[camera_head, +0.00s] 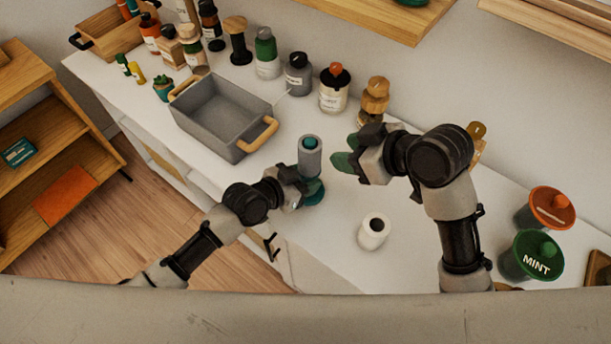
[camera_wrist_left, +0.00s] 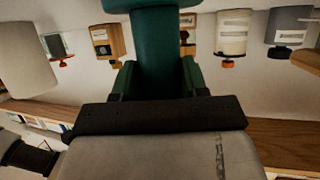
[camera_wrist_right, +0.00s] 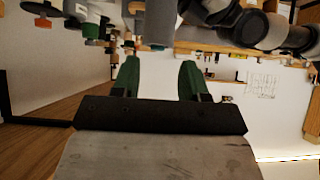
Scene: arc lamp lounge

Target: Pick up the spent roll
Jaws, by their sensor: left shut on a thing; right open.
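A grey tube (camera_head: 310,160), which looks like the spent roll, sits upright around a teal post whose tip shows at its top. Below it is a teal holder (camera_head: 316,194) with a round base. My left gripper (camera_head: 308,190) is shut on the teal holder, whose thick teal body (camera_wrist_left: 158,50) fills the space between the fingers in the left wrist view. Whether the base touches the counter is unclear. My right gripper (camera_head: 344,161) is open and empty, just right of the grey tube and apart from it. A white roll (camera_head: 374,231) stands on the counter nearer me.
A grey basket (camera_head: 215,122) with wooden handles stands to the left. Green (camera_head: 530,256) and orange-lidded (camera_head: 551,207) canisters stand at right. The counter around the white roll is clear.

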